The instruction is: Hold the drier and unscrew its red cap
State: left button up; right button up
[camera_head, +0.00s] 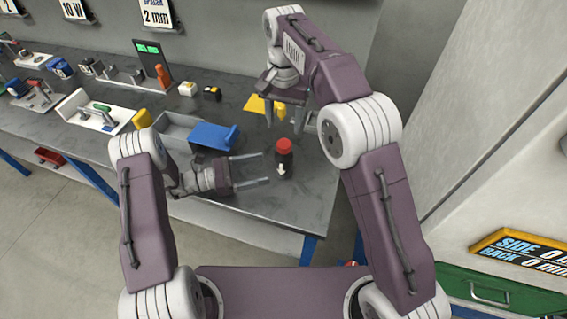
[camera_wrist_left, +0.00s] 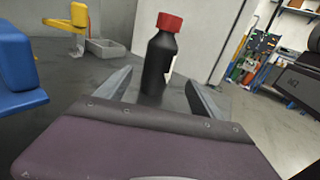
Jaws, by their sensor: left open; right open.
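The drier (camera_head: 284,166) is a dark bottle standing upright on the workbench, near its right end. Its red cap (camera_head: 284,146) is on top. A white arrow mark shows on its front in the head view. In the left wrist view the drier (camera_wrist_left: 158,65) stands ahead, between and beyond the finger tips, with its red cap (camera_wrist_left: 169,22) in full sight. My left gripper (camera_head: 266,168) is open, low over the bench, its fingers pointing at the drier from the left. My right gripper (camera_head: 284,117) is open and points down, above and behind the cap, apart from it.
A blue-lidded grey bin (camera_head: 180,130) sits left of the drier, with its blue part (camera_head: 214,136) close to my left gripper. A yellow piece (camera_head: 258,106) lies behind. The bench's front edge (camera_head: 290,230) is near. Several other tools stand farther left.

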aim_at(285, 162)
pick_arm(q)
jog(key=shift+w+a, duration=0.1)
jog(key=shift+w, duration=0.05)
pick_arm(e)
jog(key=shift+s+r, duration=0.1)
pick_arm(q)
jog(key=shift+r, duration=0.1)
jog(key=x, duration=0.9)
grip_shut()
pick_arm(e)
jog(key=m, duration=0.7)
jog(key=shift+m, duration=0.4)
jog(key=m, duration=1)
